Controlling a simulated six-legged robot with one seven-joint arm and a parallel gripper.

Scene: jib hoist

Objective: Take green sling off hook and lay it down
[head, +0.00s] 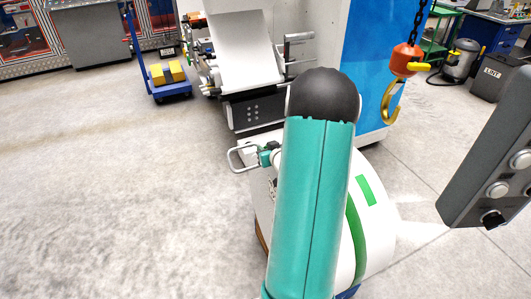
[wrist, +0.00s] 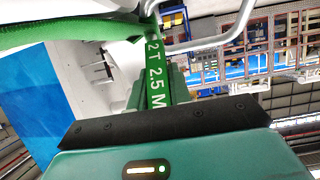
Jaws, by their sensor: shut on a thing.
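The green sling (wrist: 155,75), marked "2T 2.5M", runs through the jaws of my gripper (wrist: 160,52) in the wrist view. A thicker green length of it goes off to the upper left. In the head view my arm covers most of the middle, and my gripper (head: 265,158) shows only in part at its left. A green band (head: 356,240) crosses the white roll (head: 384,228); I cannot tell whether it belongs to the held sling. The yellow hook (head: 391,103) hangs under its orange block (head: 404,60) at the upper right, with no sling visible on it.
A bent metal loop (head: 238,156) is beside my gripper. A machine with a blue panel (head: 372,60) stands behind the roll. A grey control box (head: 492,150) is close at the right. A blue trolley (head: 170,91) stands at the back left. The left floor is clear.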

